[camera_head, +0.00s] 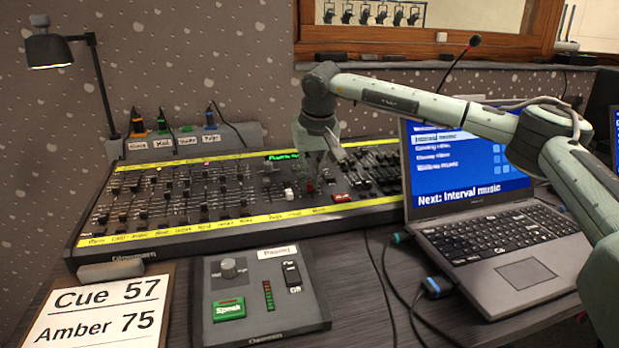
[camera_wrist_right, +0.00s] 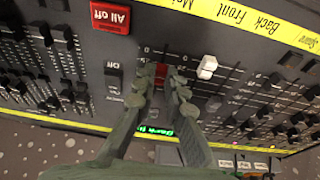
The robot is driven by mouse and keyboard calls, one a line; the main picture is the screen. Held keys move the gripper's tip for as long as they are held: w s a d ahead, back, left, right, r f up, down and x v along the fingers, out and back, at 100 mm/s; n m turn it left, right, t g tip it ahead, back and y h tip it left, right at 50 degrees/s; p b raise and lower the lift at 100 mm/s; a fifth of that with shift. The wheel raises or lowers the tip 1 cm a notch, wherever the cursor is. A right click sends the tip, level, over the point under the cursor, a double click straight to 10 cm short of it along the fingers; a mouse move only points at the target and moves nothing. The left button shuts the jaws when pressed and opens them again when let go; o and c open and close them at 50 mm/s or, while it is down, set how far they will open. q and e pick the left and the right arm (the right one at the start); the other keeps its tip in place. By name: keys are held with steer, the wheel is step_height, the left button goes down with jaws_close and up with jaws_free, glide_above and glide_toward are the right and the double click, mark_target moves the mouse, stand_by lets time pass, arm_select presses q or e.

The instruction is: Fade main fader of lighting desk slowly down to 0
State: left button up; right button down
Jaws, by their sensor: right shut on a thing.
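The lighting desk (camera_head: 72,238) is a long dark console with yellow label strips. My right gripper (camera_head: 309,182) reaches down onto its right-hand part. In the right wrist view, my right gripper (camera_wrist_right: 161,78) has its fingertips on both sides of a red fader cap (camera_wrist_right: 161,70), shut on it. This looks like the main fader; a partly cut-off label begins with "Mai" above it. The cap is slightly below the level of the printed 0 marks in that picture. The fingers hide part of the slot. My left gripper is not in view.
A white fader cap (camera_wrist_right: 207,66) is beside the red one. A red "All off" button (camera_wrist_right: 112,16) lies on the other side. An open laptop (camera_head: 470,215) stands right of the desk. A talkback box (camera_head: 258,300) and a cue card (camera_head: 100,312) lie in front.

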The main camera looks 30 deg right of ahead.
mark_target(313, 198)
steer(key=shift+s+a+f, duration=0.1)
steer(key=shift+s+a, duration=0.1)
steer(key=shift+s, duration=0.4)
steer(key=shift+s+a, duration=0.15)
steer(key=shift+s, duration=0.4)
stand_by(2.8)
steer(key=c, duration=1.8)
jaws_free()
steer(key=shift+c, duration=0.2)
step_height(313, 198, up, 5)
steer(key=p, duration=0.3)
steer(key=shift+f, duration=0.15)
steer(key=shift+r+p, duration=0.45)
steer(key=shift+r, duration=0.2)
